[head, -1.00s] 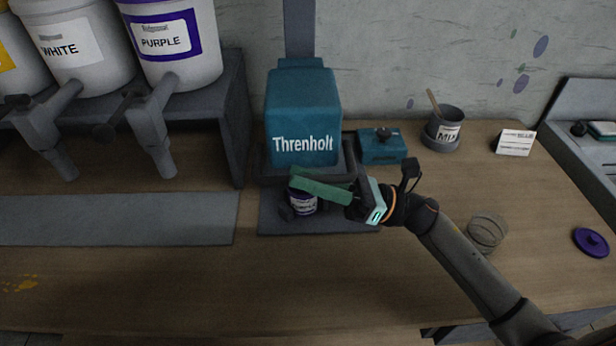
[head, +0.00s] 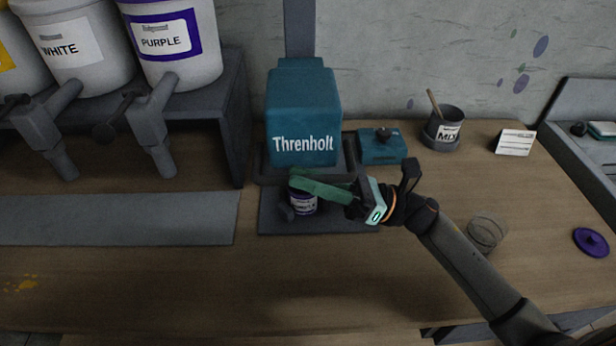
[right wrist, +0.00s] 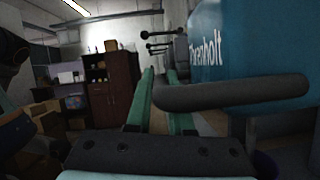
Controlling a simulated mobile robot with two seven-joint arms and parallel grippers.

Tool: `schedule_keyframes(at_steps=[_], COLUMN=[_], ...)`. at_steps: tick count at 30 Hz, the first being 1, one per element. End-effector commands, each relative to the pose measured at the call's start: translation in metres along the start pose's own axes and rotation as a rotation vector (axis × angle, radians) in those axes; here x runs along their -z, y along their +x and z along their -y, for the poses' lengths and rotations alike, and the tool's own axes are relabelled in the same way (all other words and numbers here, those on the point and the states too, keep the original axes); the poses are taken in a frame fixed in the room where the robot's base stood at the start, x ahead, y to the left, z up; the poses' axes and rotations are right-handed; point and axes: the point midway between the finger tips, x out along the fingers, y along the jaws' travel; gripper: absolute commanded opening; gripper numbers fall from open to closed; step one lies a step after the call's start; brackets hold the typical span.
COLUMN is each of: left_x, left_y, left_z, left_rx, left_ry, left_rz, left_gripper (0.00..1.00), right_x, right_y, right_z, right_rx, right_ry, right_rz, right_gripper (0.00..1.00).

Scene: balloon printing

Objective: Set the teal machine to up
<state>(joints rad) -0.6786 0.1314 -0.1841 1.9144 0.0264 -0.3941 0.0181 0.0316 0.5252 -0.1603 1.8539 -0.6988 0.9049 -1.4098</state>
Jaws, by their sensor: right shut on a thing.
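The teal machine (head: 303,105), lettered "Threnholt", stands at the back of the bench, and its teal body also shows at the right of the right wrist view (right wrist: 255,50). A dark grey bar handle (right wrist: 235,94) crosses in front of it. My right gripper (head: 298,181) has green fingers reaching left across the machine's front; it is shut on the handle, whose end lies at the fingers in the right wrist view. My left gripper is not in view.
A small teal box with a black knob (head: 381,150) stands right of the machine. A MIX cup (head: 446,128), a card (head: 516,142), a clear ring (head: 487,232) and a purple lid (head: 591,242) lie further right. Paint buckets with taps (head: 165,50) stand left.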

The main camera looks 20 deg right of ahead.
Motion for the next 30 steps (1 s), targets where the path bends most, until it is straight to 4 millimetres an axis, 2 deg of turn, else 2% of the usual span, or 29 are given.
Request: schedule_keyframes(at_steps=[11, 14, 22, 25, 30], left_x=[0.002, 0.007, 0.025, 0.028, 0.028], left_y=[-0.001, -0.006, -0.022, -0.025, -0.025], left_z=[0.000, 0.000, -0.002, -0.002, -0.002], left_rx=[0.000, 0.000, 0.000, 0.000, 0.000], left_ry=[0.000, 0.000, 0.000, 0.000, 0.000], left_rz=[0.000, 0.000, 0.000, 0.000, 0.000], left_gripper=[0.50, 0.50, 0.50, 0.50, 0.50], right_x=[-0.003, -0.020, -0.083, -0.096, -0.101], right_y=[0.001, 0.008, 0.034, 0.040, 0.042], right_z=[-0.001, -0.005, -0.018, -0.021, -0.022], right_rx=[-0.001, -0.004, -0.004, -0.003, -0.002], right_ry=[-0.001, -0.005, -0.006, -0.004, -0.001], right_rz=[-0.001, -0.001, 0.001, 0.001, 0.003], right_gripper=[0.00, 0.00, 0.00, 0.00, 0.00])
